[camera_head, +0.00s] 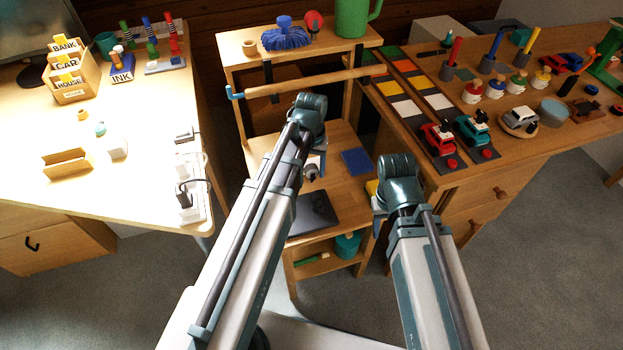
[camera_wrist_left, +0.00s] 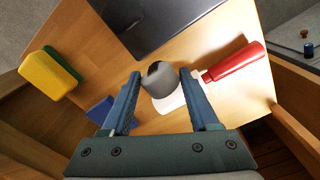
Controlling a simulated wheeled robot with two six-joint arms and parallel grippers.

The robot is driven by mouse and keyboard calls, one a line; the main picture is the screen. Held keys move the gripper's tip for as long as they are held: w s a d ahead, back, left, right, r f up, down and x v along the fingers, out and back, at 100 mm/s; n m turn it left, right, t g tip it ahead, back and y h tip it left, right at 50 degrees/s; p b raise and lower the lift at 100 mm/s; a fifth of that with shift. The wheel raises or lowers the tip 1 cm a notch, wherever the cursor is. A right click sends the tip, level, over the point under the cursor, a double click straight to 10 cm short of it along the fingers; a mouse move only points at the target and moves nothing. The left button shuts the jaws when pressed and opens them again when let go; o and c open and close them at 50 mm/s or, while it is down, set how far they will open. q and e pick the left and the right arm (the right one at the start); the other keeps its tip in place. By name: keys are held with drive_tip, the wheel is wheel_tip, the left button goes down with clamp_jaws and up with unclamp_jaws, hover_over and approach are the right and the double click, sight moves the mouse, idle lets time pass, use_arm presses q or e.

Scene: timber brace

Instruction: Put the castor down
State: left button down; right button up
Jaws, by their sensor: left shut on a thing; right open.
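The castor (camera_wrist_left: 160,80), a rounded grey piece with a dark hollow, sits between the fingertips of my left gripper (camera_wrist_left: 158,88) in the left wrist view. In the head view the castor (camera_head: 311,172) shows small and grey below my left gripper (camera_head: 319,162), over the wooden stand's middle shelf (camera_head: 342,190). My left gripper is shut on it. I cannot tell whether the castor touches the shelf. My right gripper (camera_head: 381,207) is at the shelf's right side, mostly hidden behind its own wrist; it is open.
A red-handled tool (camera_wrist_left: 233,63) with a white part lies close beside the castor. A dark flat slab (camera_head: 312,213), a blue pad (camera_head: 357,161) and a yellow-green sponge (camera_wrist_left: 49,73) are also on the shelf. A wooden rod (camera_head: 308,84) crosses above. Bare wood lies between them.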

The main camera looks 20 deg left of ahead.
sight(311, 178)
use_arm(q)
drive_tip(key=shift+f+b, duration=1.65)
drive_tip(key=shift+f, duration=0.2)
drive_tip(key=shift+f+b, duration=0.3)
drive_tip(key=shift+b, duration=0.05)
drive_tip(key=shift+c, duration=0.7)
unclamp_jaws()
wheel_tip(311, 178, up, 13)
drive_tip(key=p, duration=1.2)
drive_tip(key=shift+f+p, duration=0.1)
drive_tip(key=shift+p, duration=0.3)
drive_tip(key=s+d+m+y, duration=0.1)
drive_tip(key=s+d+m, duration=0.3)
drive_tip(key=s+d, duration=0.7)
drive_tip(key=s, duration=0.3)
drive_tip(key=shift+m, duration=0.3)
